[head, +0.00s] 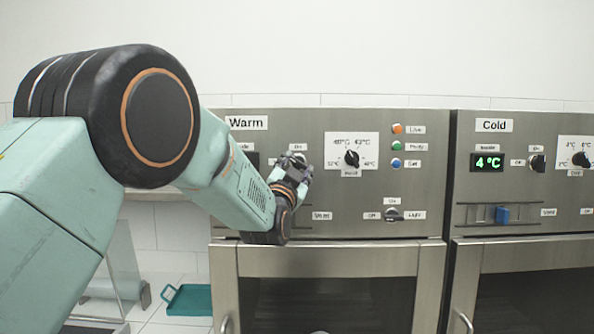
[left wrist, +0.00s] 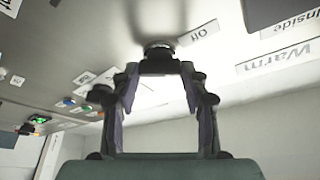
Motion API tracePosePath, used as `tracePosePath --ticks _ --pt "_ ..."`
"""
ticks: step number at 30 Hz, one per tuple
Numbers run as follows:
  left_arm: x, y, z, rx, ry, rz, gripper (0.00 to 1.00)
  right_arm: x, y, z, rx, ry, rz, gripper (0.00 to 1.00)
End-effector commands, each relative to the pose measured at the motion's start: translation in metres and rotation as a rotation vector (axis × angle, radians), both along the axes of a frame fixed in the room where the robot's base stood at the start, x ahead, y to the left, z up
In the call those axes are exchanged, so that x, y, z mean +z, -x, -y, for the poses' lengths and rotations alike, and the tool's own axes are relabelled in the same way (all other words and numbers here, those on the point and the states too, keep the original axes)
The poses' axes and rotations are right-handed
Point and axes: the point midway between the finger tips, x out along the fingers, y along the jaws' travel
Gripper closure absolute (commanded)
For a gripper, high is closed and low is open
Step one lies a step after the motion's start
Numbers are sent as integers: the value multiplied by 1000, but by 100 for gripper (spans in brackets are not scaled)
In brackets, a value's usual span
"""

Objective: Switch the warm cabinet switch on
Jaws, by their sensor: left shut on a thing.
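The warm cabinet (head: 380,215) is a steel front panel with a "Warm" label. Its switch (head: 298,157) is a small dark knob just below an "On" label, mostly hidden by my left gripper (head: 293,172). In the left wrist view the knob (left wrist: 158,46) sits at the tips of my left gripper (left wrist: 158,66), near an "Off" label. The left gripper is shut on this knob. The knob's pointing direction is too hidden to tell. My right gripper is in neither view.
Right of the switch are a temperature dial (head: 351,158), several coloured buttons (head: 397,146) and a lower knob (head: 392,214). The cold cabinet (head: 520,225) stands at the right, its display (head: 487,162) reading 4 °C. A teal tray (head: 188,300) lies at lower left.

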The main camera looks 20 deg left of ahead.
Motion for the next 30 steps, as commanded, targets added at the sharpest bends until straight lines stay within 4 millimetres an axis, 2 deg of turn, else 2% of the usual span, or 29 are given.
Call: tracePosePath --ticks 18,30 --pt "8 1 -4 5 -556 -154 86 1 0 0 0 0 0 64" --pt "11 1 -4 7 -837 -232 86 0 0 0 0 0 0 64"
